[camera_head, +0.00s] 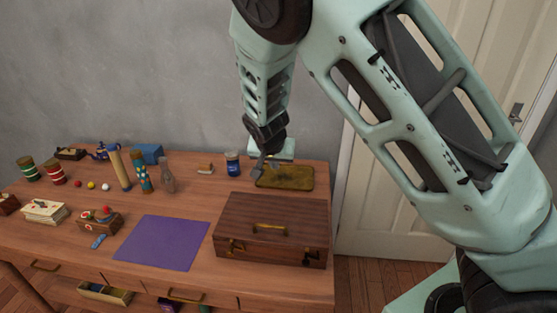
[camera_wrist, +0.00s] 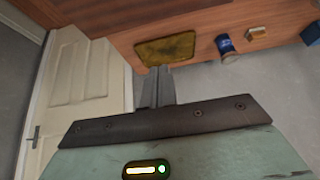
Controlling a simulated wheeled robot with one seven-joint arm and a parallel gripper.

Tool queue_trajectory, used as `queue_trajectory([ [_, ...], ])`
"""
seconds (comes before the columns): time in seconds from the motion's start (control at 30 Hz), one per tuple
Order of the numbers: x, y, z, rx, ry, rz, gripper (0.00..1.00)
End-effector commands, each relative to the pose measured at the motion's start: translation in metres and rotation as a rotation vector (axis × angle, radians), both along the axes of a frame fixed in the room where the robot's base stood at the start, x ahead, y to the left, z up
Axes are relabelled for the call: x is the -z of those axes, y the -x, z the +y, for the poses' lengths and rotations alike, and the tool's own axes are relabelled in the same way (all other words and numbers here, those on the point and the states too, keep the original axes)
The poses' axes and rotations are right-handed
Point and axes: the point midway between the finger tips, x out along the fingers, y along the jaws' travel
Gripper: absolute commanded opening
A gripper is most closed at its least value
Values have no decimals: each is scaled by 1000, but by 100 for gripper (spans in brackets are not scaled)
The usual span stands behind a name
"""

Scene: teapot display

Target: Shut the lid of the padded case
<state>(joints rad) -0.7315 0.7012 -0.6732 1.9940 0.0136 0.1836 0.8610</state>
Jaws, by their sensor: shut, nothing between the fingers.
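The padded case (camera_head: 270,208) is a dark brown wooden box at the right front of the table. Its lid looks down flat, with a brass handle and metal latches towards the front; the padding is hidden. My gripper (camera_head: 259,172) is shut and empty, behind the case and by the left end of a dark yellow tray. In the wrist view the closed fingers (camera_wrist: 157,88) point at the tray's edge. A darker brown surface at the top left there may be part of the case; I cannot tell.
The yellow tray (camera_head: 287,178) lies behind the case; it also shows in the wrist view (camera_wrist: 165,49). A blue jar (camera_head: 232,164) stands left of it. A purple mat (camera_head: 162,243) lies left of the case. Several small objects crowd the table's left. A door stands right.

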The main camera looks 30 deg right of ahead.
Motion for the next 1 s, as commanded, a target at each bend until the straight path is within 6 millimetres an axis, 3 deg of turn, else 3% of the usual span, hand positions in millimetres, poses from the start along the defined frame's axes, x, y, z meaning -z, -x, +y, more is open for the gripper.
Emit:
queue_trajectory([
  [0.53,20,25,20,0,1,2,0],
  [1.0,41,48,35,-5,172,-247,0],
])
